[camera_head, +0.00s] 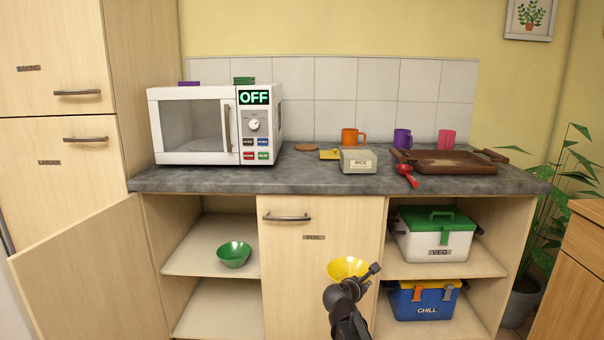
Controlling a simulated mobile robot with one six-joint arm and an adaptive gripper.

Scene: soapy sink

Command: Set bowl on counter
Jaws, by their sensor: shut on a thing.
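A yellow bowl (347,267) is held in front of the cabinet door, below the counter's height. My gripper (364,276) is at the bowl's right side and shut on it. The bowl looks upright, tilted a little toward me; my arm hides part of its lower right side. The grey stone-look counter (310,178) runs across the middle of the view, above and behind the bowl. A green bowl (234,254) sits on the open shelf at lower left, apart from my gripper.
The front-middle strip is clear. A cabinet door (85,275) stands open at left.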

